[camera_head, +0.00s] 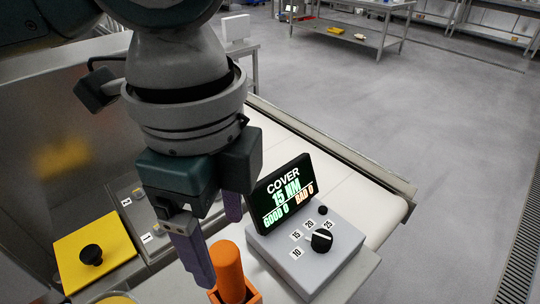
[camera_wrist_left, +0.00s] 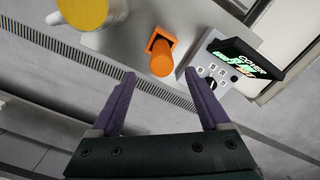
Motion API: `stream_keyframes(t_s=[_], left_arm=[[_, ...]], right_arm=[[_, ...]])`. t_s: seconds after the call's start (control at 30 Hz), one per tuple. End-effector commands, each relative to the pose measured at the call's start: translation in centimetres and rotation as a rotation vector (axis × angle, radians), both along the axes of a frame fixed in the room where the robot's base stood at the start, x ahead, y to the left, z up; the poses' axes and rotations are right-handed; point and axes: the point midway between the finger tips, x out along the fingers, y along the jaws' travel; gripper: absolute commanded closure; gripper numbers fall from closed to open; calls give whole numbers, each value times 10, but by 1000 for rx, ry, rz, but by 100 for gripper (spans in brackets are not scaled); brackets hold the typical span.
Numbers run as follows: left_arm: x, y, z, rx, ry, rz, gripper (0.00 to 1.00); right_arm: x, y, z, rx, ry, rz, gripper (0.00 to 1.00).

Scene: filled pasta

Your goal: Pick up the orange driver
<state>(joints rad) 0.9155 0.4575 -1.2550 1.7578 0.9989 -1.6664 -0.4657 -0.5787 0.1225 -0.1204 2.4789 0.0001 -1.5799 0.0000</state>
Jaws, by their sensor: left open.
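The orange driver (camera_head: 229,268) stands upright in an orange square holder (camera_head: 253,297) at the bottom of the head view. In the left wrist view the driver (camera_wrist_left: 160,62) shows round end first, in front of its holder (camera_wrist_left: 163,37). My left gripper (camera_head: 217,248) is open, its two purple fingers pointing down close to the driver in the head view. In the left wrist view the gripper (camera_wrist_left: 160,75) has nothing between its fingers, and the driver appears just beyond the gap between the fingertips. Whether a finger touches the driver I cannot tell. My right gripper is not in view.
A grey control box (camera_head: 310,262) with a black knob and a lit screen (camera_head: 284,194) stands right of the driver. A yellow plate (camera_head: 95,250) with a black knob lies to the left. A white conveyor belt (camera_head: 350,195) runs behind the box.

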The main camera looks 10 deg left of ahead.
Motion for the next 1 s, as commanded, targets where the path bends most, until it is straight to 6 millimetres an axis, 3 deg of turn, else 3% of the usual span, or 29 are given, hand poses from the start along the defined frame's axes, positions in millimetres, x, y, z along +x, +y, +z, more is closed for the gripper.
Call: stream_keyframes(t_s=[0.6, 0.9, 1.0], left_arm=[[3, 2, -82, -1, 1, -1, 21], [4, 2, -88, -2, -1, -2, 21], [4, 2, -88, -2, -1, -2, 31]], right_arm=[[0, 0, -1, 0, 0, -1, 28], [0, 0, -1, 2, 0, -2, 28], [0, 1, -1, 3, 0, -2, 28]])
